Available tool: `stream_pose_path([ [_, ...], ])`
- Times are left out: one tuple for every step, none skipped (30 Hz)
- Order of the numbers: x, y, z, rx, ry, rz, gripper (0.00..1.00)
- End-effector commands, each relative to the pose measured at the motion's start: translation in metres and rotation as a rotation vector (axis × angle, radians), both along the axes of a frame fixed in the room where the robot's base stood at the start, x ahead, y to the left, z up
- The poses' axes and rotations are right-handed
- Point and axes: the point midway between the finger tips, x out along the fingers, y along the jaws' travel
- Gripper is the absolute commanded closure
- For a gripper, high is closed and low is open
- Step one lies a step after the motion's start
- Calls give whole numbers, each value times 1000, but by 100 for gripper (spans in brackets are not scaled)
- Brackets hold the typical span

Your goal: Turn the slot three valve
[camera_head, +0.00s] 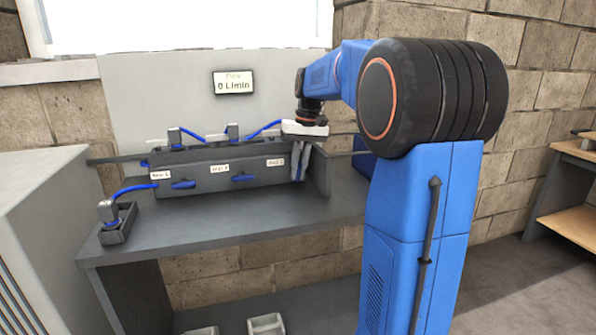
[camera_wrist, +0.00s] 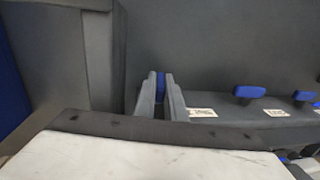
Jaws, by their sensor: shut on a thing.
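A dark valve block (camera_head: 222,182) with white slot labels stands on the grey bench. Two blue valve handles, one left (camera_head: 183,184) and one in the middle (camera_head: 243,178), lie flat along its front. My gripper (camera_head: 299,168) points down at the block's right end, beside the rightmost label (camera_head: 275,162), whose text is hard to read but seems to be slot 3. In the wrist view my gripper (camera_wrist: 160,98) is shut on the slot three valve handle (camera_wrist: 160,86), a blue strip between the fingers. Most of that handle is hidden.
A display (camera_head: 233,83) on the back panel reads 0 L/min. Blue hoses with grey connectors (camera_head: 232,131) top the block; another connector sits in a holder (camera_head: 118,224) at the bench's left. A low side wall (camera_head: 320,172) stands close right of my gripper. The bench front is clear.

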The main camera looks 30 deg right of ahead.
Motion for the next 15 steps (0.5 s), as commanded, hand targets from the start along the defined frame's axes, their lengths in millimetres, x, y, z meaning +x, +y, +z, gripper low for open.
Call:
stream_pose_path([
  [-1,-3,0,35,-11,-6,100],
  [-1,-3,0,60,-18,-6,100],
  [-1,-3,0,94,-28,-6,100],
  [-1,-4,0,120,-35,-7,100],
  [-1,-4,0,146,-43,-5,100],
  [-1,-4,0,182,-54,-7,100],
  [-1,-4,0,209,-62,-6,100],
  [-1,-5,0,236,-70,-6,100],
  [-1,-5,0,273,-79,-6,100],
  [-1,-5,-1,300,-87,-5,100],
  [-1,-5,-1,325,-96,-7,100],
  [-1,-5,-1,360,-105,-5,100],
  [-1,-5,-1,386,-112,-6,100],
  [-1,-5,-1,411,-120,-6,100],
  [-1,-5,-1,442,-129,-6,100],
])
